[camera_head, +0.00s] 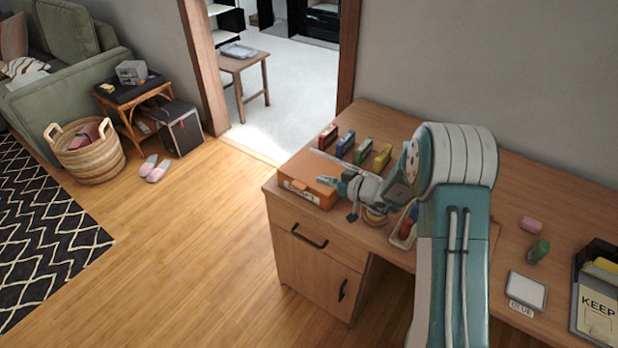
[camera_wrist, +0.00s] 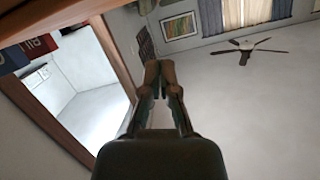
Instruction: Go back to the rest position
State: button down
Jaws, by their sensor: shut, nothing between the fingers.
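My gripper (camera_head: 340,184) is at the end of my folded teal and white arm, above the left part of the wooden desk (camera_head: 300,255). It is shut and empty, with its tips over the orange box (camera_head: 305,178) at the desk's left edge. I cannot tell whether it touches the box. In the wrist view the two brown fingertips (camera_wrist: 160,75) are together and point toward the wall and ceiling area. My arm hides part of the desk's middle.
Red, blue, green and yellow blocks (camera_head: 363,151) line the desk's back. A tray (camera_head: 403,232) with coloured items sits beside my arm.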

jog(key=s+r+m+g+h, duration=0.1)
jog(key=s+r+g+h, duration=0.35)
jog(key=s+r, duration=1.25)
jog(key=s+d+r+m+t+h, duration=0.1)
jog(key=s+d+m+h, duration=0.3)
jog(key=s, duration=0.5)
jog(key=s+d+r+m+t+h, duration=0.1)
jog(key=s+d+r+m+h, duration=0.2)
jog(key=s+d, duration=0.4)
jog(key=shift+s+d+r+m+h, duration=0.15)
jog(key=shift+s+d+m+h, duration=0.45)
jog(key=shift+s, duration=1.05)
jog(key=shift+a, duration=0.2)
